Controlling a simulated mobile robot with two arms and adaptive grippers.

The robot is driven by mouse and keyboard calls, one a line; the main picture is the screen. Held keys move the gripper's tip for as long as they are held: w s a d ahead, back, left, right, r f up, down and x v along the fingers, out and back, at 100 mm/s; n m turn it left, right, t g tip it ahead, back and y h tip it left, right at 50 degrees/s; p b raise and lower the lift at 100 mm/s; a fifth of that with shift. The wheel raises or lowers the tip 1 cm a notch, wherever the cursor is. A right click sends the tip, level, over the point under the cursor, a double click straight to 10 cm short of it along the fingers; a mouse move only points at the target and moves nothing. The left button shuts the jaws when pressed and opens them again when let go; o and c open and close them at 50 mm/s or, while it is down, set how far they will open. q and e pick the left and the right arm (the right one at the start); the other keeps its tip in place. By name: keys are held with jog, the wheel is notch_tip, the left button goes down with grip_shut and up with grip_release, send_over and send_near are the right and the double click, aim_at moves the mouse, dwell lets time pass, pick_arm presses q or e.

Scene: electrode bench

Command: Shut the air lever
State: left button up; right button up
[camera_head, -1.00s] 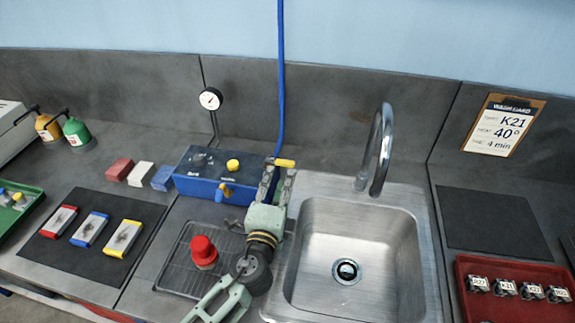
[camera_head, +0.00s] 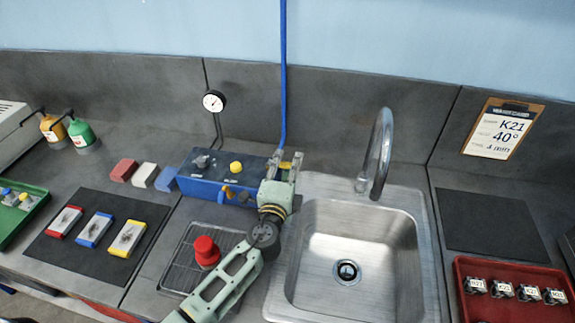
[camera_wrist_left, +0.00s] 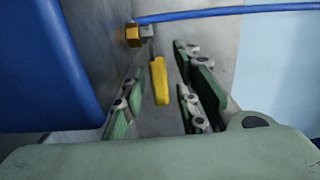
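The air lever is a yellow handle (camera_wrist_left: 160,82) on a brass valve (camera_wrist_left: 133,36) in the left wrist view. It points from the valve down the picture, across the line of the blue hose (camera_wrist_left: 235,12). My left gripper (camera_wrist_left: 161,66) is open, with one finger on each side of the handle and gaps to both. In the head view my left gripper (camera_head: 285,160) is at the right end of the blue box (camera_head: 213,183), with a bit of the yellow handle (camera_head: 286,165) showing between its fingers. My right gripper is not in view.
The blue box carries a yellow knob (camera_head: 236,167). A red button (camera_head: 206,251) stands on a wire rack left of my arm. The sink (camera_head: 345,235) and its tall faucet (camera_head: 378,155) are close on the right. A pressure gauge (camera_head: 214,101) is on the back wall.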

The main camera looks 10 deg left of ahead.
pick_arm(q)
grip_shut()
jog(key=shift+f, duration=0.1)
jog(key=shift+a+h, duration=0.1)
jog(key=shift+h, duration=0.2)
jog(key=shift+s+m+h, duration=0.3)
jog(key=shift+m+h, duration=0.4)
jog(key=shift+h, duration=0.1)
jog(key=shift+o, duration=0.9)
grip_release()
